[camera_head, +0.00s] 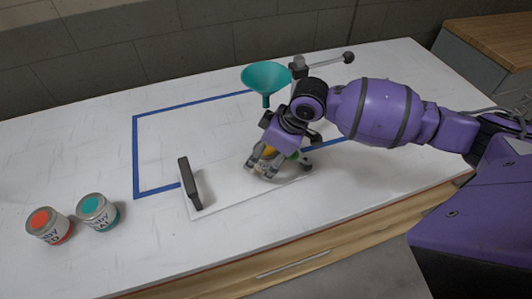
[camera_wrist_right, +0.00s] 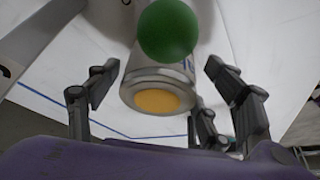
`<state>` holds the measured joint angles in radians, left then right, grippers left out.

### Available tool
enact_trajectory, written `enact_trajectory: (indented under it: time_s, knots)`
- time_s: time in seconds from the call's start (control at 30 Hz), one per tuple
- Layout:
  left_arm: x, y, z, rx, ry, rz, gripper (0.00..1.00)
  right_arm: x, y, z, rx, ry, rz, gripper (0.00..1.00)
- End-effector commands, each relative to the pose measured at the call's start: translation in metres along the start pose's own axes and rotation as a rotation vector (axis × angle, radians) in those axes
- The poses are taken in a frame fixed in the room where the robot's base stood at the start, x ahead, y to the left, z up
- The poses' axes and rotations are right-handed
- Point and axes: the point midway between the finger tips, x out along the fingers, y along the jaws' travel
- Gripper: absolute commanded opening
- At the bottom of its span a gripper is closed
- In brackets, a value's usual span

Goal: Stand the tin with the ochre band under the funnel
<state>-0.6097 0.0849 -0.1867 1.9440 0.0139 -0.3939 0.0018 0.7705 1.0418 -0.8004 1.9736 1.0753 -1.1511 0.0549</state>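The tin with the ochre top (camera_wrist_right: 157,101) is between the spread fingers of my right gripper (camera_wrist_right: 165,105) in the right wrist view. Gaps show between the tin and the fingers on both sides. In the head view the gripper (camera_head: 264,166) is low over the right part of a white tray, and a bit of ochre (camera_head: 268,151) shows among its fingers; most of the tin is hidden. The teal funnel (camera_head: 267,77) is held up on a stand behind the gripper, partly hidden by my arm. My left gripper is not in view.
A green ball (camera_wrist_right: 168,29) covers part of the tin in the wrist view. The white tray (camera_head: 226,196) has a dark upright handle (camera_head: 190,184) at its left end. Red (camera_head: 48,225) and teal (camera_head: 98,211) tins stand at left. Blue tape (camera_head: 134,160) outlines clear table.

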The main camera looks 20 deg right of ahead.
Motion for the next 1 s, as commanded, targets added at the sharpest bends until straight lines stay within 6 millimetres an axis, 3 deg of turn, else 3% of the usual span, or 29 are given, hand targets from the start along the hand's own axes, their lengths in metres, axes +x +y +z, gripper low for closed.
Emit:
enact_trajectory:
  time_s: [0.23,0.37,0.7,1.0]
  knots:
    - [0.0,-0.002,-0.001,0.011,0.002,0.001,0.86,-0.003,0.0,-0.001,0.0,0.0,0.001,0.73]
    - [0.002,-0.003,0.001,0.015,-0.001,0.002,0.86,-0.016,0.001,-0.001,0.001,-0.002,0.0,0.73]
    - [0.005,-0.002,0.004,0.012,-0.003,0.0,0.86,-0.044,0.0,0.072,0.003,-0.009,-0.001,0.73]
    - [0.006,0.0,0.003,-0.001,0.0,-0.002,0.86,-0.061,0.0,0.107,0.003,-0.003,-0.002,0.73]
